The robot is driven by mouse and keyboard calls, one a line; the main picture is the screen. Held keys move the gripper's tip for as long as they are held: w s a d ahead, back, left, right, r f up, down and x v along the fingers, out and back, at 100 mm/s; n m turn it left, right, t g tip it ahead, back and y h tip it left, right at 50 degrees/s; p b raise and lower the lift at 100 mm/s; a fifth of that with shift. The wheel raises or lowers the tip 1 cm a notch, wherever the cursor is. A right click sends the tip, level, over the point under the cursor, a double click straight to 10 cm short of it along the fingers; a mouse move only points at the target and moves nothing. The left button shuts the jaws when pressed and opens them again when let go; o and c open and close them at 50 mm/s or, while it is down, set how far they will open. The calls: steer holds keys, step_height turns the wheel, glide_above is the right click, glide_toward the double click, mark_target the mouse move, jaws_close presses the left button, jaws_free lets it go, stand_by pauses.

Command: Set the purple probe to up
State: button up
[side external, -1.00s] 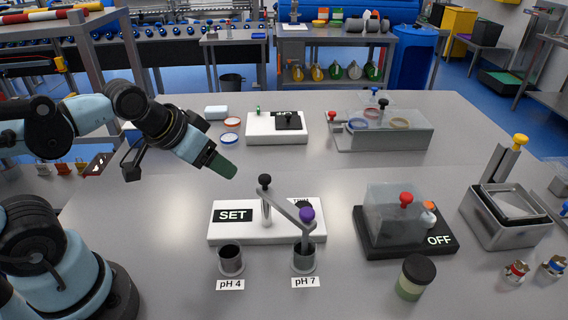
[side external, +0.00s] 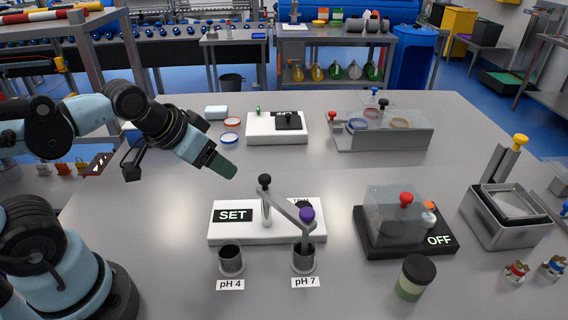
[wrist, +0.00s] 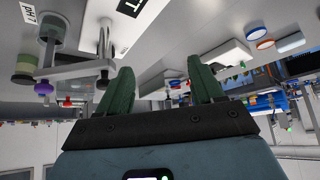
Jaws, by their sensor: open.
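The purple probe (side external: 306,214) is a purple knob at the end of a grey swing arm (side external: 285,206). Its stem reaches down into the dark cup labelled pH 7 (side external: 304,258). The arm joins a post with a black knob (side external: 264,181) on a white base marked SET (side external: 233,216). A second cup, pH 4 (side external: 231,260), stands to the left and is empty of the probe. My gripper (side external: 226,168) is in the air, up and left of the probe, apart from it. In the wrist view its green fingers (wrist: 162,92) are spread with nothing between them, and the purple knob (wrist: 43,88) shows at the left.
A black base marked OFF (side external: 440,240) with a clear cover and red knob stands right of the probe. A dark-lidded jar (side external: 414,278) is in front of it. A metal tub (side external: 508,215) stands far right. A white unit (side external: 262,133) is behind. The table between is clear.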

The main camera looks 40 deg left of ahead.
steer(key=shift+c, duration=0.5)
steer(key=shift+w+d+r, duration=0.1)
steer(key=shift+d, duration=0.05)
steer(key=shift+c, duration=1.1)
step_height(320, 180, up, 10)
steer(key=m+g, duration=0.7)
steer(key=m, duration=1.7)
glide_above(307, 211)
step_height(307, 211, down, 12)
steer(key=shift+r, duration=0.15)
jaws_close()
